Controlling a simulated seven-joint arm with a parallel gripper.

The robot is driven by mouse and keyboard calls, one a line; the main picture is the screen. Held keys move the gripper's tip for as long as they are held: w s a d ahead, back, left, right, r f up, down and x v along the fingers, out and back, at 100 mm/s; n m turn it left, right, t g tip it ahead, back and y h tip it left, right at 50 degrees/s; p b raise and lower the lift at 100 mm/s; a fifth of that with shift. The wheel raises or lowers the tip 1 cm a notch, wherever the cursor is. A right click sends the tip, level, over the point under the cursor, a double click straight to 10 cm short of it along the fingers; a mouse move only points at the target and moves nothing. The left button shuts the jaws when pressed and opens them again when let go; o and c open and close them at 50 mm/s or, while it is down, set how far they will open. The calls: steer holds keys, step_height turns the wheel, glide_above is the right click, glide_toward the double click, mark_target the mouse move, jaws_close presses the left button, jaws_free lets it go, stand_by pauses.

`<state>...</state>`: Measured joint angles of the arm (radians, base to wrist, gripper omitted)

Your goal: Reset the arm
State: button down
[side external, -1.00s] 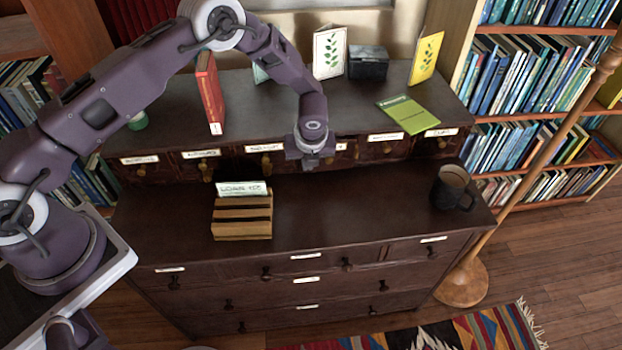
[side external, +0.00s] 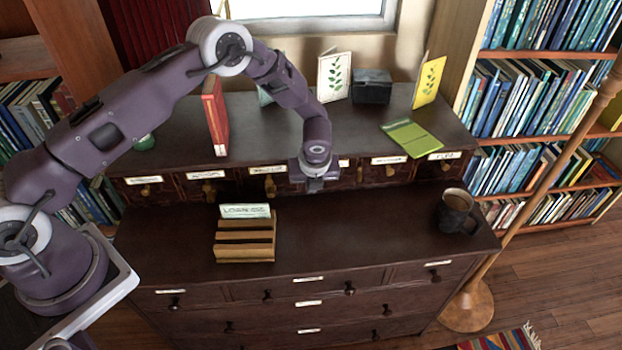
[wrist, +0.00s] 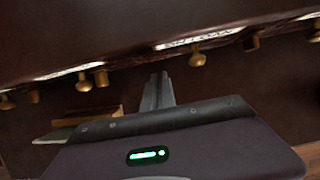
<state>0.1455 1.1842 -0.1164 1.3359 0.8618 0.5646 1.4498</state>
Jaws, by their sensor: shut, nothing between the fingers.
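My purple arm reaches in from the left in the side external view. My gripper (side external: 315,186) points down in front of the row of small drawers, above the lower top of the dark cabinet (side external: 340,225). Its fingers are together with nothing between them. In the wrist view the shut fingers (wrist: 158,90) show in the middle, with brass drawer knobs (wrist: 197,58) beyond them.
A wooden slotted holder (side external: 245,240) with a lettered card (side external: 245,211) stands left of my gripper. A dark mug (side external: 456,216) stands at the right. On the upper shelf are a red book (side external: 215,118), a green book (side external: 411,137), standing cards (side external: 334,77) and a dark box (side external: 371,87).

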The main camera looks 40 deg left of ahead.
steer(key=s+d+v, duration=0.1)
steer(key=v, duration=1)
steer(key=s+a+r+n, duration=0.3)
steer(key=s+r+n, duration=0.25)
steer(key=r, duration=0.45)
steer(key=s+a+r+n, duration=0.35)
steer(key=r+n, duration=0.25)
steer(key=r, duration=0.3)
steer(key=s+r+n+t+h, duration=0.1)
steer(key=s+r+n, duration=0.2)
steer(key=s+n, duration=0.4)
steer(key=s+r+n+t+h, duration=0.1)
steer(key=s+r+n+h, duration=0.1)
steer(key=s+n, duration=0.6)
steer(key=s+r, duration=0.1)
steer(key=s, duration=0.6)
steer(key=shift+s+d, duration=0.4)
steer(key=c, duration=2.1)
jaws_free()
steer(key=shift+r+n, duration=0.15)
steer(key=shift+n, duration=0.1)
